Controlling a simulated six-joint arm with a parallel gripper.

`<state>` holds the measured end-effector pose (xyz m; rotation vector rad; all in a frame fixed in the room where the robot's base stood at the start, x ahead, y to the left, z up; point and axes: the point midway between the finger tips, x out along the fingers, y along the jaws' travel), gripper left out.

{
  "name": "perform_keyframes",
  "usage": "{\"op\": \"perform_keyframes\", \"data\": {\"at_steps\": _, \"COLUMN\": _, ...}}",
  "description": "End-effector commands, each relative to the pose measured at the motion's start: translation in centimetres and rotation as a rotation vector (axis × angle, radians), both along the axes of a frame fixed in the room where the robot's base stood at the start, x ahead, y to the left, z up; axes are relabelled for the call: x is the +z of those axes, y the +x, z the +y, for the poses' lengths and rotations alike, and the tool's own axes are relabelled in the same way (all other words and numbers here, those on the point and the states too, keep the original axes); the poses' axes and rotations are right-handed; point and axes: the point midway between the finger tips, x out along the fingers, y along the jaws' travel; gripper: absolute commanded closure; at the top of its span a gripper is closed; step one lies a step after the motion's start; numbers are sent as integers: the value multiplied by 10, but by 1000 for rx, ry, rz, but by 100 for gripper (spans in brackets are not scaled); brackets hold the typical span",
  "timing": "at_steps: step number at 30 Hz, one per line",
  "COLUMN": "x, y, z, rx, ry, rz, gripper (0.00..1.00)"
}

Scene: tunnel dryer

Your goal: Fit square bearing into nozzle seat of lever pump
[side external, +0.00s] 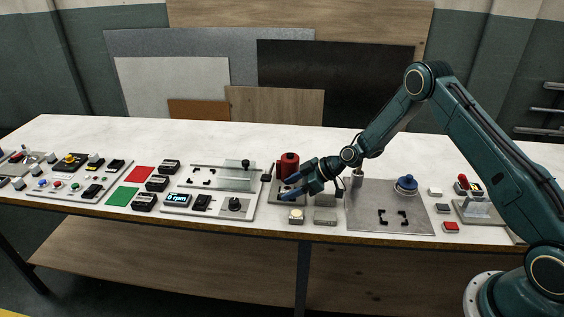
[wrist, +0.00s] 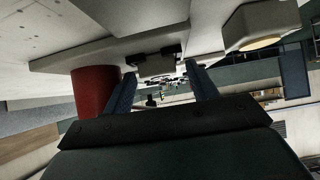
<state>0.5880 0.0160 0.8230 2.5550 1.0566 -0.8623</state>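A red cylinder (side external: 289,166) with a dark cap stands on a base plate, which appears to be the lever pump. It also shows in the wrist view (wrist: 95,92), left of my fingers. My gripper (side external: 296,184) is low beside it, with its blue fingers spread. In the wrist view my gripper (wrist: 163,80) points toward a pale block with dark parts (wrist: 158,63); I cannot tell whether this is the nozzle seat. I see nothing clearly held. I cannot identify the square bearing for certain; a grey block (side external: 325,217) lies in front of the gripper.
A small block with a cream round top (side external: 296,215) stands near the table's front edge; it also shows in the wrist view (wrist: 260,30). A grey plate (side external: 365,218) with black corner marks and a blue knob (side external: 405,184) lies right. Control panels (side external: 210,205) fill the left.

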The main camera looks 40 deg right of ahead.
Motion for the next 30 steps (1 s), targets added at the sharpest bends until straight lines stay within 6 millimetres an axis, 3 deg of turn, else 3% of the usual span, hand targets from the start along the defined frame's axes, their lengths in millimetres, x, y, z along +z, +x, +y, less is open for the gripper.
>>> {"op": "perform_keyframes", "data": {"at_steps": 14, "x": 12, "y": -7, "z": -8, "rx": -2, "ry": 0, "rz": 0, "gripper": 42}}
{"op": "perform_keyframes", "data": {"at_steps": 30, "x": 61, "y": -54, "z": -55, "rx": -2, "ry": 1, "rz": 0, "gripper": 42}}
